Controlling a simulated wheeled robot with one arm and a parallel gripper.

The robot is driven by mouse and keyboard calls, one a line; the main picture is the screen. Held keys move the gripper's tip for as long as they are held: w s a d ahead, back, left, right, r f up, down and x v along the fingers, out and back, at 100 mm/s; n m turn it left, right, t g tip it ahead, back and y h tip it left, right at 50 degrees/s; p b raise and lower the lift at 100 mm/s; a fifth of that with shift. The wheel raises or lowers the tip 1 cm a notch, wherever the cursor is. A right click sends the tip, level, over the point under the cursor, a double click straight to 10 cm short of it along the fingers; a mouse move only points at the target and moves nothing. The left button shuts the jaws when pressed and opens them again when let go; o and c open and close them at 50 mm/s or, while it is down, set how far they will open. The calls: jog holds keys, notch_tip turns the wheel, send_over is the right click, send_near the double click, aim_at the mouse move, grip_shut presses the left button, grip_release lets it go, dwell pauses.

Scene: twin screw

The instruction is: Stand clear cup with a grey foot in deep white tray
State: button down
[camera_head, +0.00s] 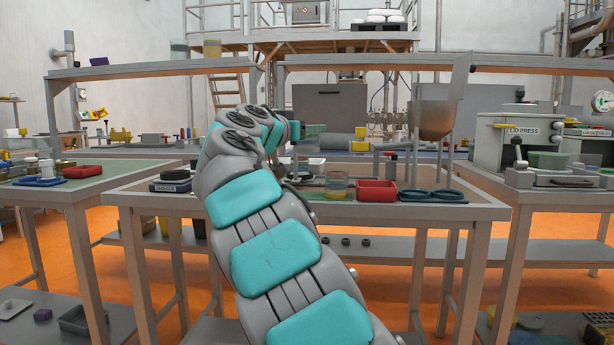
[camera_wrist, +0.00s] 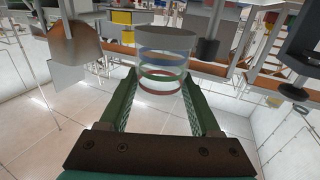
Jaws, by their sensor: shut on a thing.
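My gripper (camera_wrist: 160,78) is shut on a clear cup (camera_wrist: 164,60) with coloured bands and a grey foot. In the wrist view the cup sits between the two green fingers, its grey foot (camera_wrist: 165,40) toward the top of the picture, where the room appears upside down. In the head view my gripper (camera_head: 296,131) is above the middle table, partly hidden by my arm. A pale, white-rimmed tray (camera_head: 314,161) is partly visible behind my arm on that table; its depth cannot be told.
On the middle table (camera_head: 440,211) stand another clear banded cup (camera_head: 337,186), a red tray (camera_head: 376,190), dark green rings (camera_head: 432,196) and a dark box (camera_head: 170,186) at left. A metal hopper (camera_head: 433,118) stands at the right. A shelf (camera_head: 180,66) spans above.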

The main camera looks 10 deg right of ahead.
notch_tip(320, 180, down, 7)
jog(key=shift+r+b, duration=0.1)
jog(key=shift+b, duration=0.2)
jog(key=shift+f+b, duration=0.5)
jog(key=shift+f, duration=1.2)
jog(key=shift+f, duration=0.15)
jog(key=shift+c, duration=0.5)
grip_release()
jog(key=shift+r+p, duration=0.25)
jog(key=shift+p, duration=0.45)
